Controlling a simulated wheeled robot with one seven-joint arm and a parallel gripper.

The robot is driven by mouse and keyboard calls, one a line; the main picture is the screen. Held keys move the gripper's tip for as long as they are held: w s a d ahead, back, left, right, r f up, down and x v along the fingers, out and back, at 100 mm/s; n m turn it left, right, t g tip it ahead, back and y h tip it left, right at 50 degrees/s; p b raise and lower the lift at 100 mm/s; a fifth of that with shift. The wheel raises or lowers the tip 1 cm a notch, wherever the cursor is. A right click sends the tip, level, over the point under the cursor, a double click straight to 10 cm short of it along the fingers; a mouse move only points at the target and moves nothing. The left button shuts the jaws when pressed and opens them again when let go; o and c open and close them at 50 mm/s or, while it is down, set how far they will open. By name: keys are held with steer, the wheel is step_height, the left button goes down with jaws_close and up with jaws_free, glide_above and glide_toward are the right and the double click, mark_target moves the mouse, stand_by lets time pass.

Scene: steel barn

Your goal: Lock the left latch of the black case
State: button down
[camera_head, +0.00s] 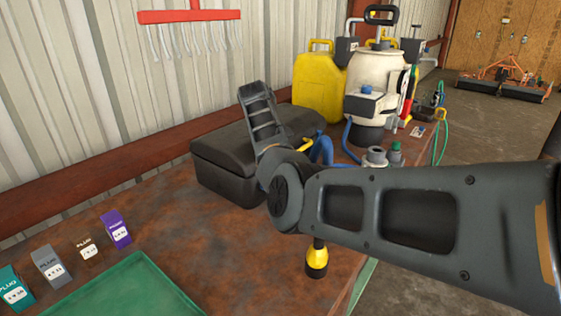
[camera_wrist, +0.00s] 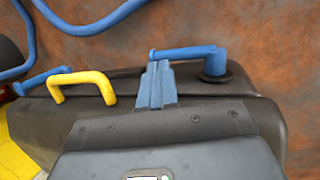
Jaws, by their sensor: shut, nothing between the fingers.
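The black case (camera_head: 225,160) stands on the rusty table, its near part hidden behind my arm. In the wrist view the case (camera_wrist: 272,115) lies under my gripper. One blue latch (camera_wrist: 190,52) lies near its right end, pivoting on a round dark base, its arm reaching left. A second blue latch (camera_wrist: 42,82) is at the left, beside the yellow handle (camera_wrist: 82,80). The yellow handle also shows in the head view (camera_head: 306,144). My gripper (camera_wrist: 157,66) is shut and empty. Its blue fingertips are at the right-hand latch's free end; contact cannot be told.
A yellow canister (camera_head: 318,82) and a white sprayer (camera_head: 377,80) with a blue hose (camera_wrist: 105,22) stand beyond the case. A yellow-black object (camera_head: 317,260) is below my arm. A green tray (camera_head: 130,290) and several small boxes (camera_head: 115,228) are at the near left.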

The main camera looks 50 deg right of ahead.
steer(key=d+b+v, duration=0.1)
steer(key=d+v, duration=0.1)
steer(key=v, duration=0.9)
steer(key=shift+d+r, duration=0.25)
steer(key=shift+r, duration=0.3)
